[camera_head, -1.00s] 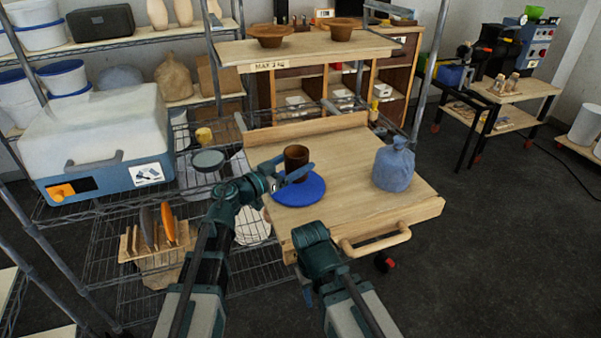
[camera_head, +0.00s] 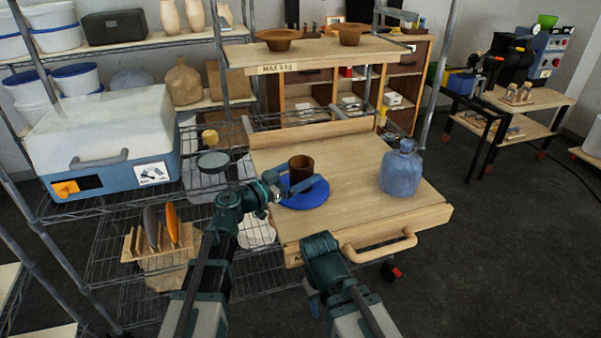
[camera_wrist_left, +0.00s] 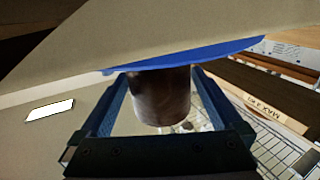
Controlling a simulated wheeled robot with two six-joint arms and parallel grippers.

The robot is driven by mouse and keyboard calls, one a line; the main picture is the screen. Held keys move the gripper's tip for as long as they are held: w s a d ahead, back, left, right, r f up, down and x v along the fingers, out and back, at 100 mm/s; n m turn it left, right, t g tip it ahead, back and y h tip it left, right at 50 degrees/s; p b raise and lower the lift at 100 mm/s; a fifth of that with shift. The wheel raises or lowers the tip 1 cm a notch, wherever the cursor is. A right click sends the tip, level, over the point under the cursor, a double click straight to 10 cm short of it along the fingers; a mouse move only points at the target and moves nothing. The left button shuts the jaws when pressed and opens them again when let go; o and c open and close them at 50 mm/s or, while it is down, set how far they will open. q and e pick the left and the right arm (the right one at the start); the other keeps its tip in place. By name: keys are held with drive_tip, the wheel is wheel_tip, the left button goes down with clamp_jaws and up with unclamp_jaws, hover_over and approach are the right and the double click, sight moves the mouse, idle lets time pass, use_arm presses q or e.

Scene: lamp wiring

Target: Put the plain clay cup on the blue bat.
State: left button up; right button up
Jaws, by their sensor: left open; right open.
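The plain clay cup (camera_head: 300,168), dark brown, stands upright on the blue bat (camera_head: 312,197), a round disc on the wooden board (camera_head: 345,200). My left gripper (camera_head: 293,180) is open, with its fingers on either side of the cup just above the bat. In the left wrist view, where the scene looks upside down, the cup (camera_wrist_left: 160,97) sits between the two fingers with its base against the bat (camera_wrist_left: 205,54). Whether the fingers touch the cup is not clear. My right gripper (camera_head: 313,298) is low in front of the board, empty, its fingers partly hidden.
A blue bag-like lump (camera_head: 401,170) stands on the board's right side. A raised shelf (camera_head: 330,55) with two brown bowls is behind. The board's front right is clear.

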use_arm(q)
drive_tip(key=v, duration=1.2)
